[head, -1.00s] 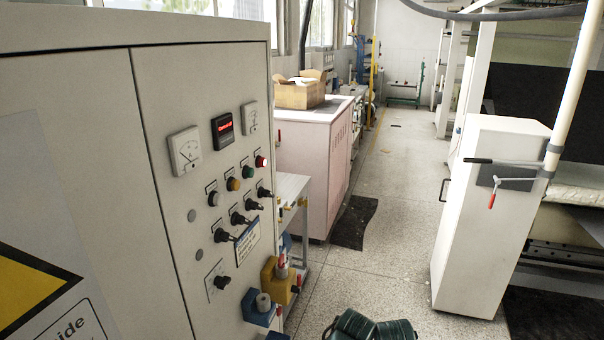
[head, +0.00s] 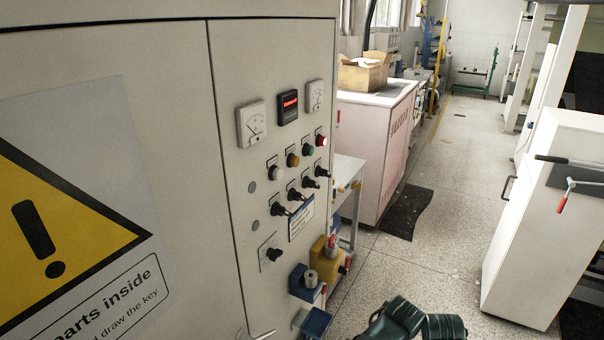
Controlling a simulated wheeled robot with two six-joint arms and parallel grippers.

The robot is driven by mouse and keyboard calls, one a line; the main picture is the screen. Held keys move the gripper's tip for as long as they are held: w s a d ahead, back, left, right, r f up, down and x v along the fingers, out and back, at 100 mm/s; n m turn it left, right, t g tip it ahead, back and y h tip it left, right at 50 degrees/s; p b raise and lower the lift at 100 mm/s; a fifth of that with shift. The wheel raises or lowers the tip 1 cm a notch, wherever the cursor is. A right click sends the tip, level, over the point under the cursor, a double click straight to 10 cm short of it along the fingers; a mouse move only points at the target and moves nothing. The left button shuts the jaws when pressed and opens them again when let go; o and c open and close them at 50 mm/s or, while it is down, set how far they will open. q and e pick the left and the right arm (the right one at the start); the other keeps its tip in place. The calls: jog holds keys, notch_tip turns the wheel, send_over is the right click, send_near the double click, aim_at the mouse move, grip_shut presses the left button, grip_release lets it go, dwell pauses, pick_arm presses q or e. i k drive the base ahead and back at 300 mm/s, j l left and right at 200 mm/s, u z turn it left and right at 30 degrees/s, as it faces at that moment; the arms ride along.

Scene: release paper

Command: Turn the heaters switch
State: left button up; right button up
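The grey control cabinet (head: 225,100) fills the left side of the head view. Its right door carries a slanted row of black rotary switches, including the front switch (head: 279,209), a middle switch (head: 294,195) and the rear switch (head: 322,172). A single black knob (head: 273,254) sits on a plate lower down. The small labels are unreadable, so I cannot tell which one is the heaters switch. Neither of my grippers shows clearly, and nothing touches the switches.
Above the switches are indicator lamps, with the red one (head: 321,141) lit, two dial gauges and a red display (head: 288,107). A blue-and-yellow fixture (head: 305,285) stands beside the cabinet's lower right. A white cabinet (head: 545,215) stands right. Speckled floor (head: 430,260) between is mostly clear.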

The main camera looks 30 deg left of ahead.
aim_at(311, 183)
jog(key=i+l+u, duration=0.1)
jog(key=l+u, duration=0.15)
jog(key=u, duration=0.25)
jog(key=l+u, duration=0.3)
jog(key=u, duration=0.15)
jog(key=l+u, duration=0.35)
jog(key=u, duration=0.15)
jog(key=i, duration=0.05)
